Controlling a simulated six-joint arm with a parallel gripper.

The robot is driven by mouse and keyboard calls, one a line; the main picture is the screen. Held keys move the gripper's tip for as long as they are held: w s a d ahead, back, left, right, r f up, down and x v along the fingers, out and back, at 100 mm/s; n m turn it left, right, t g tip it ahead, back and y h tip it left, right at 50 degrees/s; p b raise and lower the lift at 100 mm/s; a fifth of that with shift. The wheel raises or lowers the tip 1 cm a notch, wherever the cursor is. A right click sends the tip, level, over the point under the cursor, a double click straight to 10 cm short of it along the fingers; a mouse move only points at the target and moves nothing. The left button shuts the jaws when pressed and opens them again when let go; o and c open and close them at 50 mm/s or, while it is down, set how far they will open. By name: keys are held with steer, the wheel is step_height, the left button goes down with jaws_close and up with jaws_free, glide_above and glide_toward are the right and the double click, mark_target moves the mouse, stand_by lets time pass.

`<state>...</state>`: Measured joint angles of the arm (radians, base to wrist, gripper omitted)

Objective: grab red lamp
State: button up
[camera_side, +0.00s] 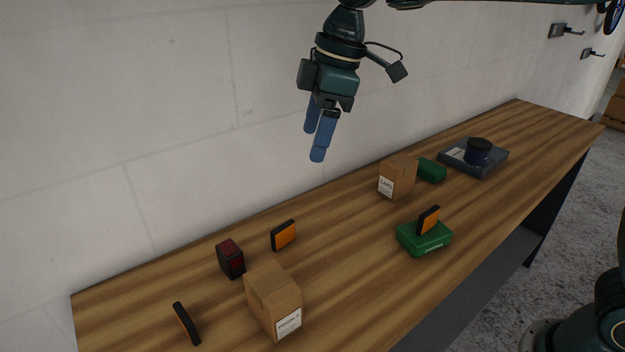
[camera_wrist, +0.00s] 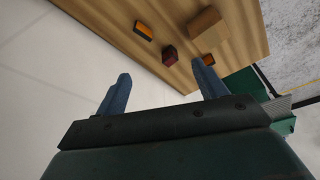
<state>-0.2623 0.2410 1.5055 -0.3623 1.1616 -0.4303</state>
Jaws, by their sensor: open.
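The red lamp (camera_side: 230,259) is a small dark block with a red face. It stands on the wooden bench near the wall, just behind a cardboard box. In the wrist view the red lamp (camera_wrist: 170,55) shows beyond my fingers, near the bench edge. My gripper (camera_side: 318,145) is open and empty, high above the bench by the wall, to the right of the lamp in the side view. Its two blue fingers show apart in the wrist view (camera_wrist: 160,85).
The near cardboard box (camera_side: 272,300) stands close beside the lamp. Orange reflectors lie at the lamp's right (camera_side: 284,235) and front left (camera_side: 187,324). Farther right are another box (camera_side: 397,177), a green case (camera_side: 424,239) with an orange reflector on it, and a dark tray (camera_side: 492,165).

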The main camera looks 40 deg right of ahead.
steer(key=w+a+f+n+g, duration=0.1)
steer(key=w+a+f+n, duration=0.2)
steer(key=w+a+f, duration=0.25)
steer(key=n, duration=0.4)
glide_toward(229, 247)
steer(key=v, duration=0.2)
steer(key=shift+w+a+f+g, duration=0.15)
steer(key=shift+w+a+g, duration=0.05)
steer(key=shift+w+g, duration=0.25)
steer(key=shift+f, duration=0.1)
steer(key=shift+a+f, duration=0.2)
steer(key=shift+f, duration=1.2)
steer(key=shift+a+f, duration=0.25)
steer(key=shift+f, duration=1.1)
steer(key=shift+a+f, duration=0.2)
steer(key=shift+f, duration=1.2)
steer(key=shift+a+f, duration=0.25)
steer(key=shift+f, duration=1)
steer(key=shift+a+f, duration=0.25)
steer(key=shift+f, duration=1.05)
